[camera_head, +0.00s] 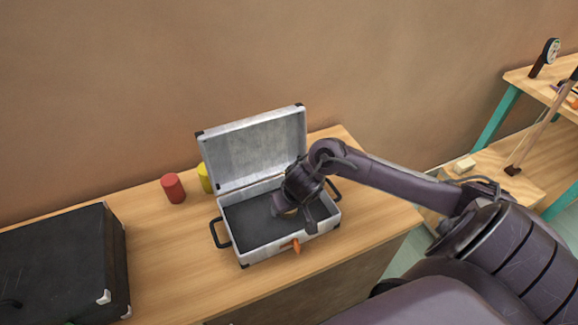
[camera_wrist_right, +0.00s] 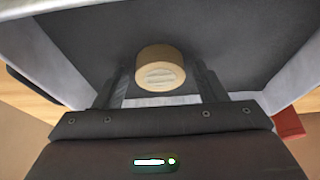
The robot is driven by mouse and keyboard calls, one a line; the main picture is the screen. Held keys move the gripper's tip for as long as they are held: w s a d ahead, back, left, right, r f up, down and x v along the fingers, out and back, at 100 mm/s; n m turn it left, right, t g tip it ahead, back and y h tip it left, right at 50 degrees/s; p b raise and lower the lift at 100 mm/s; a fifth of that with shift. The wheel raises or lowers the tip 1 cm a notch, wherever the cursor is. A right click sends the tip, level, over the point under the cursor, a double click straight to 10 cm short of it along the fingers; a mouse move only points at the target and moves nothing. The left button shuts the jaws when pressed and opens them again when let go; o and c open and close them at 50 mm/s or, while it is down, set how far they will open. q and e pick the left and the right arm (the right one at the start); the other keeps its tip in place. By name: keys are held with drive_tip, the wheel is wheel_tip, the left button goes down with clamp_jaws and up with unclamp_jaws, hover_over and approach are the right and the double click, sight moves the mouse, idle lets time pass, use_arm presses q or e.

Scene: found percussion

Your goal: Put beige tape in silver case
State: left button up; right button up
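The silver case (camera_head: 240,249) stands open on the wooden table, its lid (camera_head: 250,150) tipped up at the back. The beige tape (camera_wrist_right: 160,70) is a short roll on the case's dark floor. In the head view a small part of the tape (camera_head: 289,212) shows below my right gripper. My right gripper (camera_head: 294,212) reaches down inside the case. In the right wrist view its fingers (camera_wrist_right: 165,88) are apart, with a gap on each side of the tape. My left gripper is not in view.
A red cylinder (camera_head: 173,188) and a yellow cylinder (camera_head: 205,178) stand left of the case. A black case (camera_head: 60,260) stands at the table's left. Bare tabletop (camera_head: 170,260) lies between the cases. A wooden shelf unit (camera_head: 530,145) stands at the right.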

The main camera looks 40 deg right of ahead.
drive_tip(key=p+v, duration=0.5)
drive_tip(key=v, duration=0.7)
drive_tip(key=shift+r, duration=0.15)
idle(0.4)
